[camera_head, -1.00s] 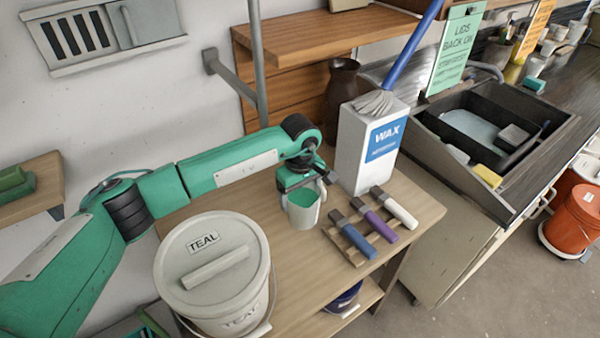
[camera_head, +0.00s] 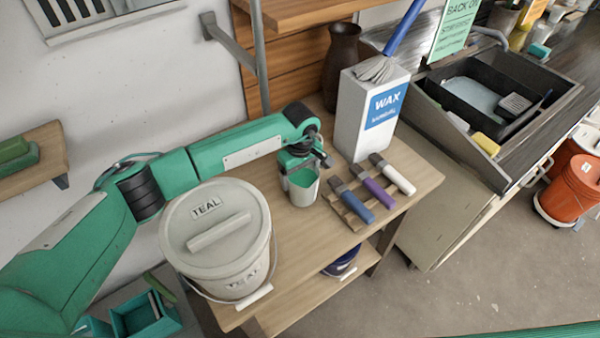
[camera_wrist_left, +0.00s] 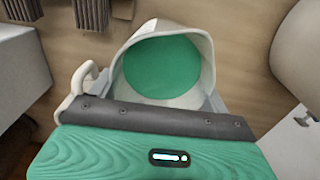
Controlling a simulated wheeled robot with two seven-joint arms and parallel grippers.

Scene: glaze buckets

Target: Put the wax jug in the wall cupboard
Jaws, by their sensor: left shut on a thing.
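The wax jug (camera_head: 304,191) is a small white jug with a flat green fill, standing near the middle of the wooden bench in the head view. In the left wrist view the jug (camera_wrist_left: 205,62) shows its open mouth, with a handle on the left side. My left gripper (camera_head: 301,168) is shut on the jug, at its near side. I cannot tell whether the jug's base touches the bench. A wooden wall unit (camera_head: 320,14) at the top is cut off, so I cannot tell if it is the cupboard. My right gripper is out of view.
A lidded TEAL bucket (camera_head: 262,245) stands left of the jug. A tall white WAX carton (camera_head: 349,128) stands behind right, near a brown vase (camera_head: 340,62). A wooden rack (camera_head: 345,213) with several handled tools lies right of the jug. A grey post (camera_head: 258,60) rises behind.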

